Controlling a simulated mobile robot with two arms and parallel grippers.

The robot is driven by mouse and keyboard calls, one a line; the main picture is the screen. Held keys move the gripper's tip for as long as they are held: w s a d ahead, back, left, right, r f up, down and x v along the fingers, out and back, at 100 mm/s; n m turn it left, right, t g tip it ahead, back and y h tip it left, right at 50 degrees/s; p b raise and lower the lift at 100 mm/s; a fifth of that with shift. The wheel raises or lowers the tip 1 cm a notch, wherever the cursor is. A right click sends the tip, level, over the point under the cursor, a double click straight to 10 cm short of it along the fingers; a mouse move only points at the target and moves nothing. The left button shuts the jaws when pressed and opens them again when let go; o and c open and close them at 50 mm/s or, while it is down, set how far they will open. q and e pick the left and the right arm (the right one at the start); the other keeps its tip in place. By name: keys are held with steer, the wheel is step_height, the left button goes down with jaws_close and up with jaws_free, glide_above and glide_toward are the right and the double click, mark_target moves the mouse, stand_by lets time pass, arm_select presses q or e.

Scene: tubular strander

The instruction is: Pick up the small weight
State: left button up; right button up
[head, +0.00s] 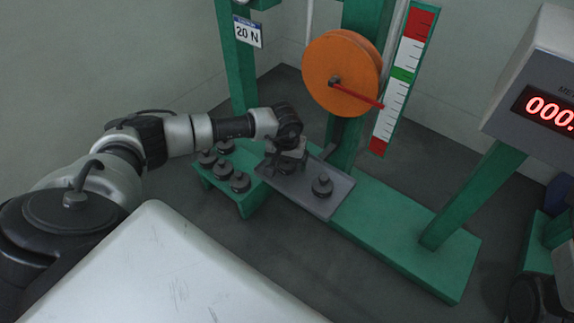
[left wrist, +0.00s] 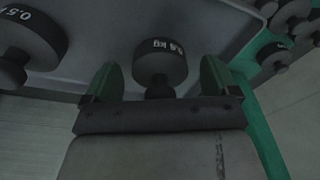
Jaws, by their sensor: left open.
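My left gripper (head: 287,158) is over the left part of a grey tray (head: 333,207). In the left wrist view its two green-padded fingers (left wrist: 159,85) are apart. A small dark cylindrical weight with a knob and a white "kg" label (left wrist: 160,64) sits between them, with gaps visible on both sides. In the head view the gripper mostly hides this weight. A second dark weight (head: 322,187) stands on the tray to the right; in the left wrist view it shows at left, marked "0.5" (left wrist: 32,42). My right gripper does not show.
A low green stand (head: 244,204) with several dark weights (head: 225,147) is just left of the tray. An orange wheel (head: 335,70) with a red pointer and a scale (head: 402,75) rises behind. A green base beam (head: 400,235) and a digital display (head: 545,107) are at right.

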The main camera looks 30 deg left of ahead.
arm_select(q)
steer(key=shift+r, duration=0.1)
steer(key=c, duration=1.3)
steer(key=shift+c, duration=0.2)
